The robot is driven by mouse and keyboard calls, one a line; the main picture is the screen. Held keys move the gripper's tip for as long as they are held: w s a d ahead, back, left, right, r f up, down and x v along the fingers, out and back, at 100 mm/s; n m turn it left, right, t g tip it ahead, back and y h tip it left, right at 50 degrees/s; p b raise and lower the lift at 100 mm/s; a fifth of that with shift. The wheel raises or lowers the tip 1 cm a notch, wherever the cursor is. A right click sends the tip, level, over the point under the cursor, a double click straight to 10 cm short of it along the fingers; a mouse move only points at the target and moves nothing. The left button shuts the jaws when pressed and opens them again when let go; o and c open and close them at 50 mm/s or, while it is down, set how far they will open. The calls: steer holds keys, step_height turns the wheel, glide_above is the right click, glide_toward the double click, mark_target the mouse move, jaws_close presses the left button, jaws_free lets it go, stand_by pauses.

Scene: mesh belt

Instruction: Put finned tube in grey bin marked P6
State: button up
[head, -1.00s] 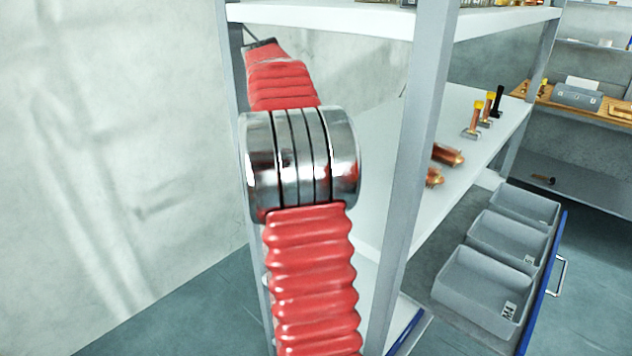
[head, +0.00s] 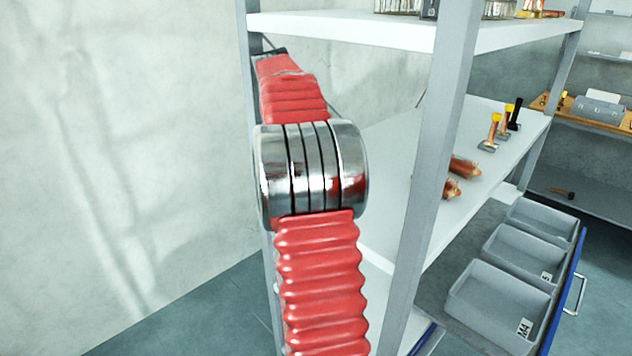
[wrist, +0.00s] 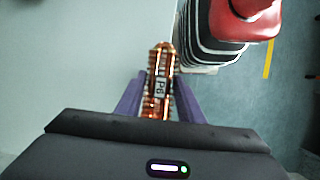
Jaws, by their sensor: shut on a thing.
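The tube's far end sticks out beyond the fingertips. In the head view my red and steel arm hides the gripper and the tube. Three grey bins stand in a row in the pulled-out drawer at lower right: a near bin (head: 488,308), a middle bin (head: 510,264) and a far bin (head: 538,228). The near tag looks like M4; the middle tag is too small to read surely, and I see no tag on the far bin.
A rack upright (head: 437,150) stands between my arm and the drawer. The middle shelf (head: 400,135) carries copper tubes (head: 464,167) and yellow-topped pieces (head: 492,130). The drawer has a blue front with a handle (head: 577,295). A bench (head: 600,112) stands behind. The bins look empty.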

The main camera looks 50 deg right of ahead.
steer(key=w+a+f+n+h, duration=0.1)
steer(key=w+a+f+n, duration=0.3)
steer(key=w+a, duration=0.8)
steer(key=w+a+f+n+h, duration=0.15)
steer(key=w+a+f, duration=0.45)
steer(key=w+a, duration=0.6)
steer(key=w+a+f+n, duration=0.1)
steer(key=a+f+n, duration=0.1)
steer(key=a, duration=1.2)
steer(key=shift+a+f+t, duration=0.3)
steer(key=shift+a+f, duration=0.05)
steer(key=shift+f, duration=0.35)
